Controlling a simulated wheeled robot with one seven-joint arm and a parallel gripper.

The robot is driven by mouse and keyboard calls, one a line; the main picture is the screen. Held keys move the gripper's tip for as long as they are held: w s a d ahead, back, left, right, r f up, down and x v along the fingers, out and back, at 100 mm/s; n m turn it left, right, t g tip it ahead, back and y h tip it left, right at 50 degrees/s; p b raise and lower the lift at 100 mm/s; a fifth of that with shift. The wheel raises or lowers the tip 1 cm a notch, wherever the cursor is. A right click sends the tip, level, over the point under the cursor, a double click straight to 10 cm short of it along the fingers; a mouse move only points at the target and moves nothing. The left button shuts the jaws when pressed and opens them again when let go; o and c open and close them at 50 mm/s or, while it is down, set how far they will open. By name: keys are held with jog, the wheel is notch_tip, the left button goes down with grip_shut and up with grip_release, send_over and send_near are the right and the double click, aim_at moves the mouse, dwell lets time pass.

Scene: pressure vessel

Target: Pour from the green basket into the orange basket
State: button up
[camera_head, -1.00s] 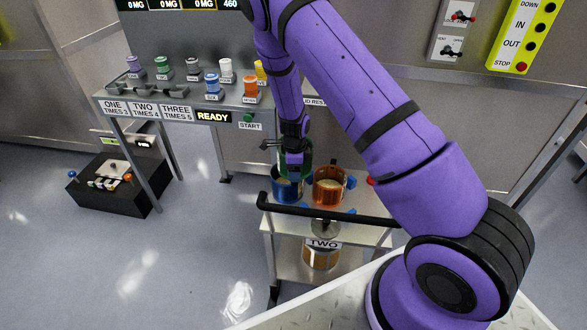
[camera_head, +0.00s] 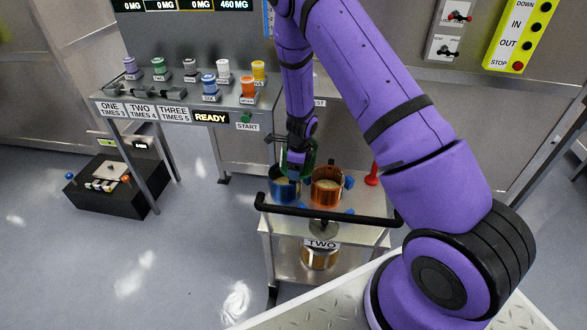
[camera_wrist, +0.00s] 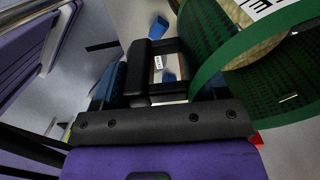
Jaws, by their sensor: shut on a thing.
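My gripper (camera_head: 296,158) is over the left part of the cart top in the head view, at the end of my purple arm. It is shut on the green basket (camera_head: 309,160), which is mostly hidden behind it. In the wrist view the green basket (camera_wrist: 225,60) is large at the right, tilted, with a pale filling inside its rim. The orange basket (camera_head: 326,188) stands upright on the cart just right of and below my gripper, with pale contents. I cannot tell whether anything is falling from the green basket.
A blue basket (camera_head: 284,185) stands left of the orange one, close under my gripper. The cart (camera_head: 360,232) has a black handle (camera_head: 325,216) in front. A red object (camera_head: 372,175) stands at its right. A panel with coloured jars (camera_head: 210,90) is behind.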

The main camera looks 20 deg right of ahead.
jog(key=shift+s+d+r+t+y, duration=0.35)
jog(key=shift+d+t+y, duration=0.1)
jog(key=shift+y, duration=0.15)
jog(key=shift+s+d+r+t+y, duration=0.25)
jog(key=shift+d+r+t+y, duration=0.15)
jog(key=shift+y, duration=0.2)
jog(key=shift+s+d+f+t+y, duration=0.15)
jog(key=shift+s+d+t+y, duration=0.2)
jog(key=shift+d+t+y, duration=0.25)
jog(key=shift+a, duration=0.1)
jog(key=shift+s+d+f+t+y, duration=0.25)
jog(key=shift+s+d+t+y, duration=0.15)
jog(key=shift+d+y, duration=0.4)
jog(key=shift+a, duration=0.1)
